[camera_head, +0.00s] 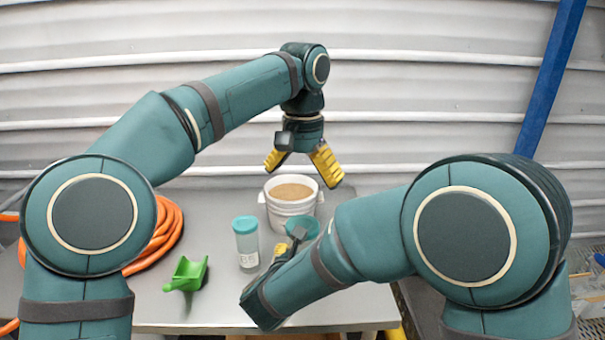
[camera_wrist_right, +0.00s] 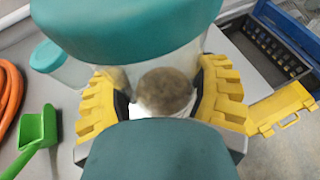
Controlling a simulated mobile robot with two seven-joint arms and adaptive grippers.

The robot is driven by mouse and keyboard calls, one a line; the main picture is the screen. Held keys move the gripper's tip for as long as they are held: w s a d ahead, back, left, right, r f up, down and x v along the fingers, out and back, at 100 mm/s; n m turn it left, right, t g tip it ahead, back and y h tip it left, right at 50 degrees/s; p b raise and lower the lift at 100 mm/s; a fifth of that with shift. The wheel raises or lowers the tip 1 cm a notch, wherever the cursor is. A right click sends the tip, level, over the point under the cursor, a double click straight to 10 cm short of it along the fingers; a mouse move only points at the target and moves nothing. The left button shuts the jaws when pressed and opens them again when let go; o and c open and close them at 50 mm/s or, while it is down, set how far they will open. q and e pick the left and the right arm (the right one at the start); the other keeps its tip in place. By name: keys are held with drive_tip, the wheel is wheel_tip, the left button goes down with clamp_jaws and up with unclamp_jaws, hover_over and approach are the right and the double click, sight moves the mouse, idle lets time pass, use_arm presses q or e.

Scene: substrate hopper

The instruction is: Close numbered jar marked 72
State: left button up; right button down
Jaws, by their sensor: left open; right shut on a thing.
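My right gripper (camera_wrist_right: 162,88) is shut on a clear jar (camera_wrist_right: 125,76) with a teal lid (camera_wrist_right: 130,25). The lid sits over the jar's top; I cannot tell how tightly. This lid also shows in the head view (camera_head: 304,226), where my right arm hides most of the jar and gripper. A second clear jar (camera_head: 248,252) with a teal lid (camera_head: 244,224) stands upright to its left, with a white label too small to read. I cannot tell which jar is marked 72. My left gripper (camera_head: 302,168) is open and empty above the white bucket (camera_head: 290,209).
The bucket holds brown substrate (camera_head: 291,191). A green scoop (camera_head: 187,273) lies on the grey table (camera_head: 215,310). An orange hose (camera_head: 160,240) is coiled at the left. A yellow object (camera_wrist_right: 283,108) and a blue-edged crate (camera_wrist_right: 290,30) show at the right in the wrist view.

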use_arm(q)
drive_tip(key=shift+r, duration=0.3)
idle(0.4)
drive_tip(key=a+f+n+t, duration=0.2)
drive_tip(key=a+f+n, duration=0.5)
drive_tip(key=a+f, duration=0.75)
drive_tip(key=s+d+f+h, duration=0.1)
drive_tip(key=s+f+h, duration=0.15)
drive_tip(key=f, duration=0.75)
drive_tip(key=s+d+f+h, duration=0.15)
drive_tip(key=s+f, duration=0.25)
drive_tip(key=f, duration=0.7)
drive_tip(key=s+d+f, duration=0.1)
drive_tip(key=s+f, duration=1.2)
drive_tip(key=shift+s+d, duration=0.3)
drive_tip(key=shift+d, duration=0.05)
